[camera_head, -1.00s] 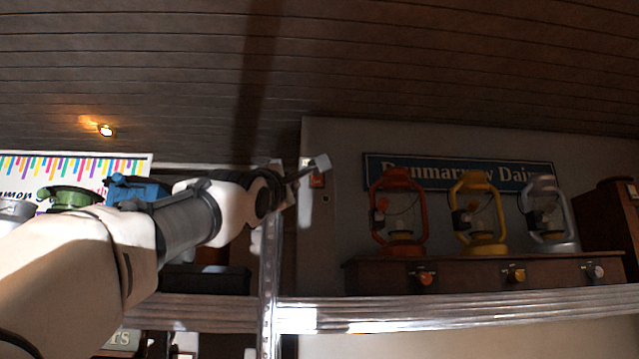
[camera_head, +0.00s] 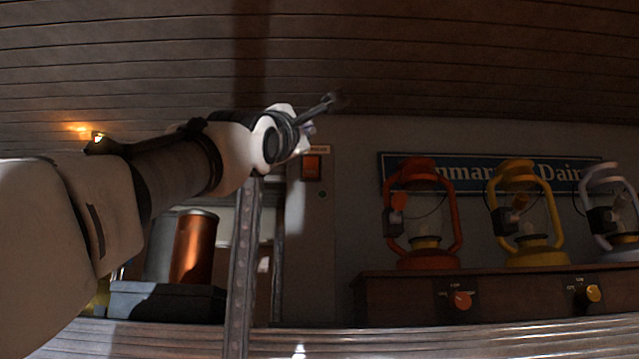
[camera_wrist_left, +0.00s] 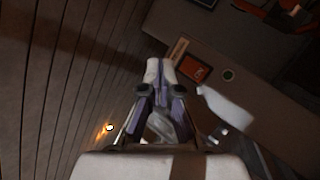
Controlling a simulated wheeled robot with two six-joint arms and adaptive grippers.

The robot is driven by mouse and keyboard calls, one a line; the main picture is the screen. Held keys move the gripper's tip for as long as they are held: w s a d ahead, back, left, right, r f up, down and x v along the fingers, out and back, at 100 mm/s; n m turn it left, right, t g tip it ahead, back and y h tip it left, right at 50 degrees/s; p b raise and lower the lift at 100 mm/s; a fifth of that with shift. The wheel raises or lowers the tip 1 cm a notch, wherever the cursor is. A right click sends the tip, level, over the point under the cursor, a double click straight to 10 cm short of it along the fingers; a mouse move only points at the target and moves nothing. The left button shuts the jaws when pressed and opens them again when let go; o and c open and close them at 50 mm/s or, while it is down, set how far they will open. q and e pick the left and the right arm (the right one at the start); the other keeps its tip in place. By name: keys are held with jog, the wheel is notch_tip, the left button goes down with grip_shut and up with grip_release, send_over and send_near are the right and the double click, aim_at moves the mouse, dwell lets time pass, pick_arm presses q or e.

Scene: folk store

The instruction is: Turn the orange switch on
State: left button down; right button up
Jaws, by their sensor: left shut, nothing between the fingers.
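An orange switch (camera_head: 312,168) in a dark frame, with a small label above it, is on the grey wall panel left of the lanterns. It also shows in the left wrist view (camera_wrist_left: 195,69), just beyond and right of the fingertips. My left gripper (camera_head: 333,101) is shut and empty. In the head view its tips appear above and slightly right of the switch, apart from it in the picture. The closed fingers also show in the left wrist view (camera_wrist_left: 160,69). I cannot tell the depth gap or the switch's position. My right gripper is out of view.
Orange (camera_head: 452,228), yellow (camera_head: 553,230) and silver (camera_head: 632,215) lanterns stand on a brown box (camera_head: 400,300) with orange (camera_head: 460,300) and yellow (camera_head: 593,293) knobs. A metal post (camera_head: 242,270) rises below my left wrist. A copper-coloured cylinder (camera_head: 194,247) stands left of it.

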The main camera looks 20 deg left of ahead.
aim_at(317, 164)
pick_arm(q)
jog(key=w+p, duration=0.3)
jog(key=w+a+f+p, duration=0.1)
jog(key=w+p, duration=0.5)
jog(key=shift+w+a+f, duration=0.25)
jog(key=shift+w+a, duration=0.1)
jog(key=shift+w, duration=0.05)
jog(key=shift+w+a+f, duration=0.15)
jog(key=shift+w, duration=0.25)
jog(key=shift+s, duration=0.4)
jog(key=shift+w, duration=0.1)
jog(key=shift+w, duration=0.15)
jog(key=shift+s, duration=0.2)
